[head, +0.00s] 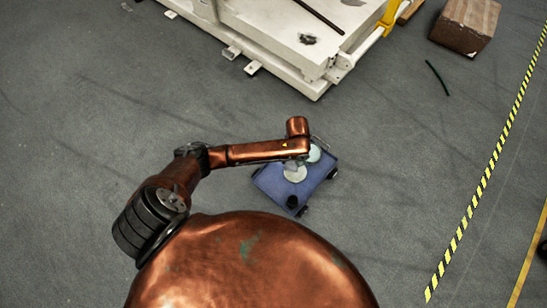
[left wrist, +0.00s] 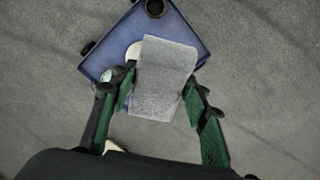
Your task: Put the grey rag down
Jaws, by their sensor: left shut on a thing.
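The grey rag (left wrist: 164,75) is a pale grey, speckled, roughly rectangular piece in the left wrist view. My left gripper (left wrist: 160,88) has green-lined fingers on both sides of the rag and is shut on it. The rag is over a blue cart top (left wrist: 185,22), covering part of it; I cannot tell whether it touches the surface. In the head view my left arm reaches over the blue cart (head: 269,183), and its wrist hides the fingers. I cannot make out the rag there. My right gripper is not in view.
The cart carries a pale round disc (head: 295,172) and a small black cup (head: 292,202). A white platform (head: 262,38) stands beyond it. A brown box (head: 465,25) and a dark green strip (head: 437,77) lie at upper right. Grey floor around the cart is clear.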

